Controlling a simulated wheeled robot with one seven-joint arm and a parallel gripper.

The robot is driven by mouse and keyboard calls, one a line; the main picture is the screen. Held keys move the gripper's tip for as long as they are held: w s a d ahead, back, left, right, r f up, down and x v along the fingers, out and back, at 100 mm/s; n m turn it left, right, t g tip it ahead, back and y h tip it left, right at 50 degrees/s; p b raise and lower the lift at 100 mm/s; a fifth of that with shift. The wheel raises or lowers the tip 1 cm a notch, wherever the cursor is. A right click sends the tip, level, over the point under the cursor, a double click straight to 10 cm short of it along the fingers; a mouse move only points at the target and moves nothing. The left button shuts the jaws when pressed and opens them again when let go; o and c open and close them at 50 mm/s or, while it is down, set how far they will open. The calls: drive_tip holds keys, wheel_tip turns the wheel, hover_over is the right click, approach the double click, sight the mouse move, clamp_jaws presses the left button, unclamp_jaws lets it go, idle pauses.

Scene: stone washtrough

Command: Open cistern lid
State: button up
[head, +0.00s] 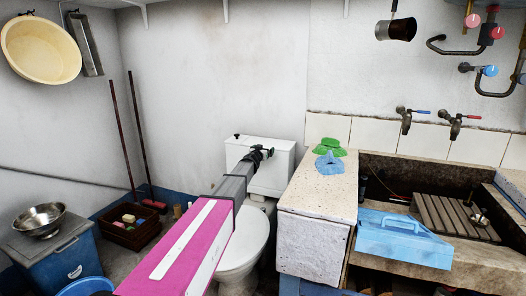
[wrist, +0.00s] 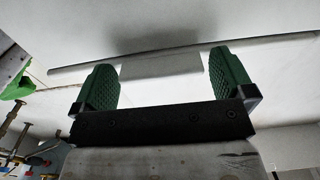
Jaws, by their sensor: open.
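The white cistern (head: 283,172) stands behind the toilet bowl against the back wall, with its flat lid (head: 277,141) on top. The lid looks shut. My gripper (head: 264,152) is at the front upper edge of the cistern, near the lid's rim. In the wrist view my gripper (wrist: 162,62) is open, with two green ribbed fingers spread apart. A pale rectangular tab lies between them, along a long grey edge that seems to be the lid's rim (wrist: 275,42). I cannot tell whether the fingers touch it. My arm hides part of the cistern's left front.
A stone counter (head: 318,190) with green and blue cloths (head: 329,160) stands close on the right. Beyond it is the stone trough (head: 480,260) with a blue caddy (head: 403,238). The toilet bowl (head: 245,245) is below my arm. Brooms and a crate (head: 130,232) stand left.

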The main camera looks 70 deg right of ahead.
drive_tip(key=c, duration=1.1)
drive_tip(key=shift+r, duration=0.15)
